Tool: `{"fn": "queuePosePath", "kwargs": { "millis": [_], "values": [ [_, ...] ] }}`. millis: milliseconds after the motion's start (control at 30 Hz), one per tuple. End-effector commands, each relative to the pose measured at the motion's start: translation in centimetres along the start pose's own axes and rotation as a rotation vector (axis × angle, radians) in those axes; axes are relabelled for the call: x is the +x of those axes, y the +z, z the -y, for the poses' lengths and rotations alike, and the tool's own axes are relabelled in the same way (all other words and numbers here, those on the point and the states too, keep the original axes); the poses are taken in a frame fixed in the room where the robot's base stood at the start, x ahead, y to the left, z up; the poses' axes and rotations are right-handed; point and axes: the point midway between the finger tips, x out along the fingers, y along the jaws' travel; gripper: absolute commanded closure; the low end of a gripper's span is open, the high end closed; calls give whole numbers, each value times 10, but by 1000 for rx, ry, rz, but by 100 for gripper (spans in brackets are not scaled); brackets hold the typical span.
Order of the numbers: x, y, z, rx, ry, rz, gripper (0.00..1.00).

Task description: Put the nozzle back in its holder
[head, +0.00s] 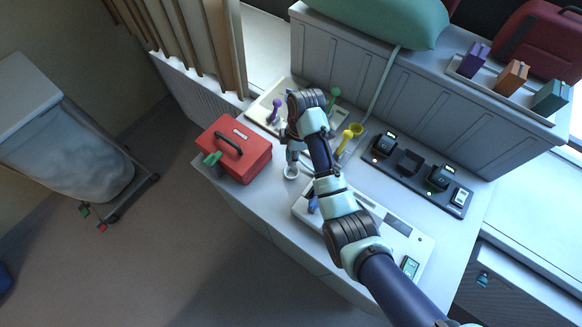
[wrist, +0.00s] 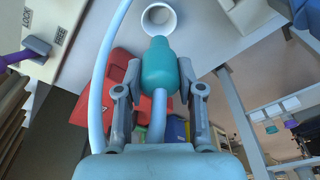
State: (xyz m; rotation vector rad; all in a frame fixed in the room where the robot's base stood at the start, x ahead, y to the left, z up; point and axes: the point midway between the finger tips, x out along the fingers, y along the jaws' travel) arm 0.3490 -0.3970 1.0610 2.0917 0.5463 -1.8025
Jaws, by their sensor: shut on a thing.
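The teal nozzle (wrist: 160,68) is between the two fingers of my gripper (wrist: 158,88), which is shut on it. A pale blue hose (wrist: 103,75) loops past at the left in the wrist view. The nozzle's tip points at a white round cup-like holder (wrist: 158,19) and just overlaps its near rim in that view; I cannot tell whether they touch. The holder looks empty. In the head view, my gripper (head: 292,154) is just above the holder (head: 291,172), at the counter's left part; the nozzle is hard to make out there.
A red case (head: 233,148) with a dark handle stands close left of the holder. A cream panel with levers (head: 262,108) lies behind. A yellow lever and ring (head: 356,129), a dark charger rack (head: 400,165) and a white flat unit (head: 385,228) are to the right.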

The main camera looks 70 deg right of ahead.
Motion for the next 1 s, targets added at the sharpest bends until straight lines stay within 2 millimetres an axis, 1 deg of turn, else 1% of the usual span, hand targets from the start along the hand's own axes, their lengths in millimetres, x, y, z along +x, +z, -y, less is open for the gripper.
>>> {"fn": "queuePosePath", "kwargs": {
  "millis": [33, 100, 200, 367, 500, 600, 867, 1000],
  "values": [
    [12, 2, 1, 1, -3, 0, 99],
    [25, 4, 0, 1, -1, 0, 99],
    [36, 5, 0, 0, 0, 0, 99],
    [42, 6, -1, -1, 2, -1, 99],
    [68, 10, 0, 0, -2, 0, 99],
    [79, 12, 0, 0, 1, 0, 99],
    [81, 12, 0, 0, 2, 0, 99],
    [86, 13, 0, 0, 1, 0, 99]
  ]
}}
